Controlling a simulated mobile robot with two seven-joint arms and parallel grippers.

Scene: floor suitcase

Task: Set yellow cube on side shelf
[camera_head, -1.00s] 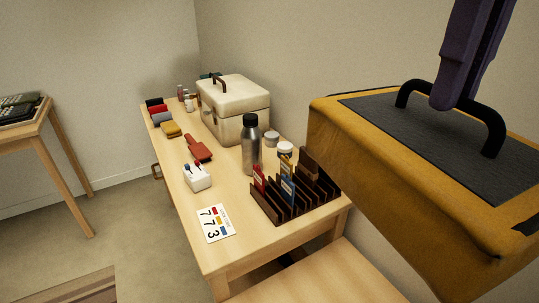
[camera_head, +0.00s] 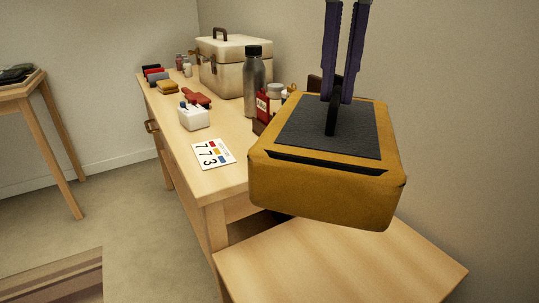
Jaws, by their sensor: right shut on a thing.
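The yellow cube (camera_head: 325,190) is a large yellow-orange block with a dark grey top panel and a black handle. My right gripper (camera_head: 338,98) comes down from above and is shut on the handle. The cube looks upright and hangs over the back part of the side shelf (camera_head: 340,270), a bare light wooden top at the lower right. A gap below the cube is hard to judge. My left gripper is not in view.
The desk (camera_head: 225,185) stands left of the cube, with a number card (camera_head: 213,153), a white holder (camera_head: 194,117), a metal bottle (camera_head: 255,75) and a cream case (camera_head: 235,65). The cube hides most of the dark rack. The shelf's front is clear.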

